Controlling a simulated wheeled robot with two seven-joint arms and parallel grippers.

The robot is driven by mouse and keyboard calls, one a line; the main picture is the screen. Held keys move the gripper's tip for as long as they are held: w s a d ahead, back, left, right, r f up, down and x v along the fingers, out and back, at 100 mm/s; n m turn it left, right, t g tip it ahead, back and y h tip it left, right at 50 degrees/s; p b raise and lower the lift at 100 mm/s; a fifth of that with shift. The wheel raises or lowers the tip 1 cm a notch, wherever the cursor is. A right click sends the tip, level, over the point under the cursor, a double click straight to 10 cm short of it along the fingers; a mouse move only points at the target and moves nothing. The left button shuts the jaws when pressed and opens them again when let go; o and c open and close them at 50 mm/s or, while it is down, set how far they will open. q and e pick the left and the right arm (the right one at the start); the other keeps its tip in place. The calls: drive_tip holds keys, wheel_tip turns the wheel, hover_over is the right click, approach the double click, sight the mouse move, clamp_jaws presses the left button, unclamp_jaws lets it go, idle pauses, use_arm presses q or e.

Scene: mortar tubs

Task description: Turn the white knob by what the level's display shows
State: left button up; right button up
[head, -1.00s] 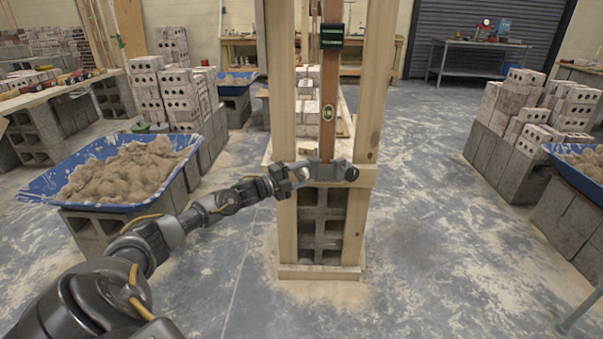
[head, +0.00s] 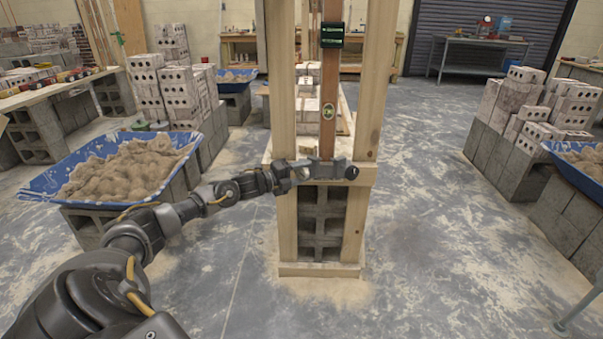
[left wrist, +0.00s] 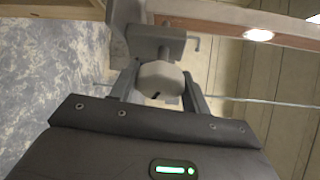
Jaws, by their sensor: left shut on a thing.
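The white knob (left wrist: 160,78) is a pale faceted knob on a grey metal bracket (left wrist: 152,45), and it sits between my left gripper's fingers in the left wrist view. In the head view the bracket (head: 325,170) crosses the front of a timber frame (head: 282,110). My left gripper (head: 294,174) reaches it from the left and is shut on the knob, whose sides it partly hides. The brown wooden level (head: 330,80) stands upright above the bracket, with a yellow-green vial (head: 328,112). Its dark display (head: 332,36) shows green marks too small to read. My right gripper is out of view.
A blue tub of mortar (head: 60,187) stands on blocks at the left, and another tub (head: 594,181) is at the right edge. Stacked bricks (head: 180,93) stand behind on the left. The floor on both sides of the frame is largely clear.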

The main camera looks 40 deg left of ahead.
use_arm(q)
drive_tip(key=o, duration=1)
drive_tip(key=shift+s+a+f, duration=0.1)
drive_tip(key=shift+s+a, duration=0.15)
drive_tip(key=shift+s, duration=0.3)
drive_tip(key=p+v, duration=0.1)
drive_tip(key=v, duration=0.8)
drive_tip(key=shift+s, duration=0.35)
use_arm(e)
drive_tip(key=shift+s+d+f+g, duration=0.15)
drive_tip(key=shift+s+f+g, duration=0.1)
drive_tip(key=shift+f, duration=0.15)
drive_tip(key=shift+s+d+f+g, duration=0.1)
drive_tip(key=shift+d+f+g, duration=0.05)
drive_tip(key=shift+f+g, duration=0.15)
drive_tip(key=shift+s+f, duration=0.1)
